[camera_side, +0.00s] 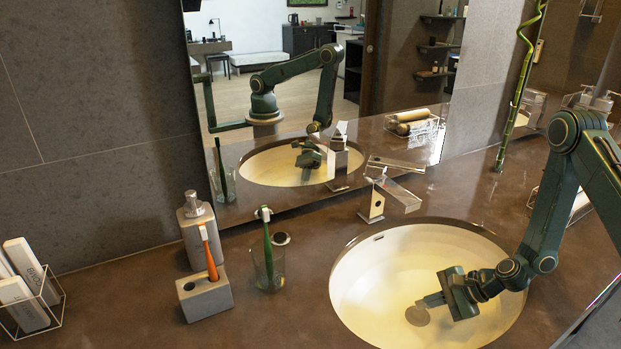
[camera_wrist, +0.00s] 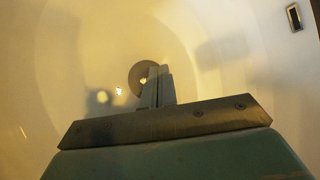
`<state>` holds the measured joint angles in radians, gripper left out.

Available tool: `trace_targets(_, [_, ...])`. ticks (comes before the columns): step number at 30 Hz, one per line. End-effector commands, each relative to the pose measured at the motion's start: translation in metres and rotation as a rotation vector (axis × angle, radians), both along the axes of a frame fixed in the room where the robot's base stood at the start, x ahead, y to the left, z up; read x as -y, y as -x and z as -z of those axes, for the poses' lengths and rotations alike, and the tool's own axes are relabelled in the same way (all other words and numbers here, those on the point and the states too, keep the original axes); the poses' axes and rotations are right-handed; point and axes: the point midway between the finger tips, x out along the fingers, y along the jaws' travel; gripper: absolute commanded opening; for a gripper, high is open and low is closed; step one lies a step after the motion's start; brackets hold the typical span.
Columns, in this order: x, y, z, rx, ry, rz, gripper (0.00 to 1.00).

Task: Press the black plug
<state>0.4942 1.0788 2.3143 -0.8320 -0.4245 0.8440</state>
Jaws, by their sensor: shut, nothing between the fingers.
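The plug (camera_side: 416,318) shows as a dark grey-brown round disc at the bottom of the cream basin (camera_side: 365,270). In the wrist view the plug (camera_wrist: 141,73) is partly hidden behind my fingertips. My gripper (camera_side: 424,303) reaches down into the basin from the right, with its shut fingers right at the plug. In the wrist view the closed fingers of my gripper (camera_wrist: 158,75) overlap the plug's right side. Nothing is held between them. I cannot tell whether the tips touch the plug.
A chrome faucet (camera_side: 373,201) stands behind the basin. Left of it are a glass (camera_side: 267,271) with a green toothbrush, a grey holder (camera_side: 207,296) with an orange toothbrush, and a soap dispenser (camera_side: 191,238). A mirror (camera_side: 290,130) rises behind.

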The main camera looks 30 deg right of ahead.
Motion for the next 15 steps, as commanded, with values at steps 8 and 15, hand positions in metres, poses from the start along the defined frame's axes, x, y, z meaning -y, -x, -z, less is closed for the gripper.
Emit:
trace_targets(8, [0.0001, 0.0, 0.0068, 0.0, 0.0, 0.0, 0.0])
trace_targets(15, [0.0001, -0.0003, 0.0082, 0.001, 0.0, 0.001, 0.0])
